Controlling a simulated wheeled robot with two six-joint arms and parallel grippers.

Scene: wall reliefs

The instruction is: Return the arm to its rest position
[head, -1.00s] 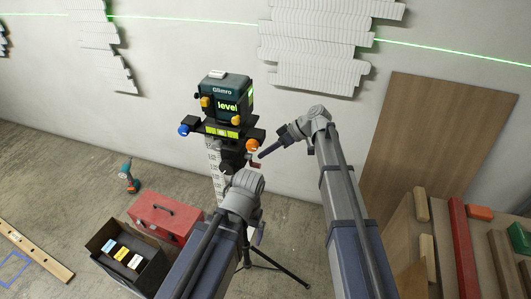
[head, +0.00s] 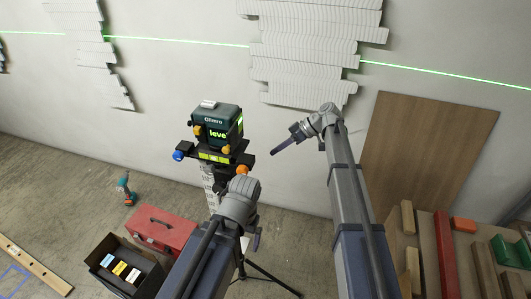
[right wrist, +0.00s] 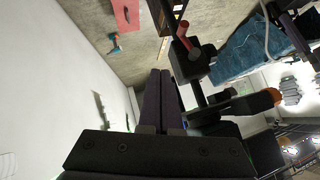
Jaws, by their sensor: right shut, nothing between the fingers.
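The right arm reaches up from the bottom of the head view and bends left at its wrist. My right gripper (head: 277,150) points left and down, in front of the wall, to the right of the laser level (head: 217,126) on its tripod. A clear gap separates them in the picture. In the right wrist view its dark fingers (right wrist: 163,78) lie together, shut and empty. The left arm comes up at the lower middle, across the tripod. Only a sliver of my left gripper (head: 257,240) shows past its wrist, so its jaws cannot be judged.
White wall reliefs (head: 310,50) hang behind, crossed by a green laser line. A wooden board (head: 425,150) leans at the right, near a rack (head: 425,235) of coloured pieces. A red toolbox (head: 160,228), a black open box (head: 105,247) and a drill (head: 125,188) are at the left.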

